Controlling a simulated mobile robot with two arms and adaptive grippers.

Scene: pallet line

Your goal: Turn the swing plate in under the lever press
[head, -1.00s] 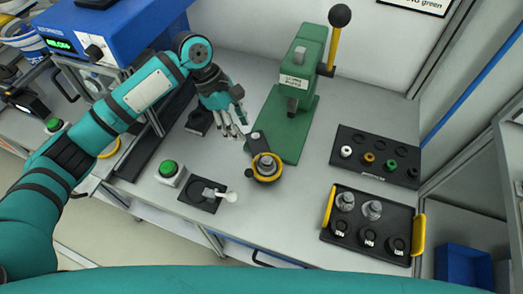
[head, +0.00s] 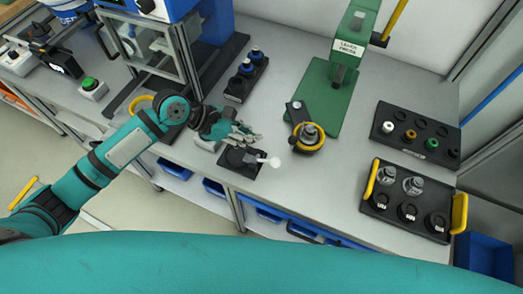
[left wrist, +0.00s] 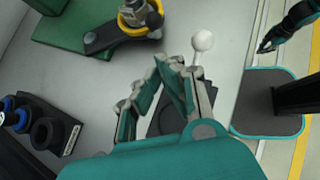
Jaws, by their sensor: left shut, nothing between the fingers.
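The swing plate (head: 298,116) is a short dark arm on the table at the front left corner of the green lever press (head: 345,60). Its outer end carries a yellow ring around a metal part (head: 309,136) and points toward the front, clear of the space under the press ram. In the left wrist view the swing plate (left wrist: 118,40) is at the top. My left gripper (head: 259,139) is shut and empty, left of the swing plate and apart from it, above the black pad's back edge. My right gripper (left wrist: 268,46) appears small in the left wrist view; its fingers are unclear.
A white ball-ended lever (head: 273,162) on a black pad (head: 240,169) is close to my left fingertips. A holder with blue-topped parts (head: 247,75) stands behind. A yellow-handled tray (head: 410,222) and a rack of coloured parts (head: 418,128) are at the right.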

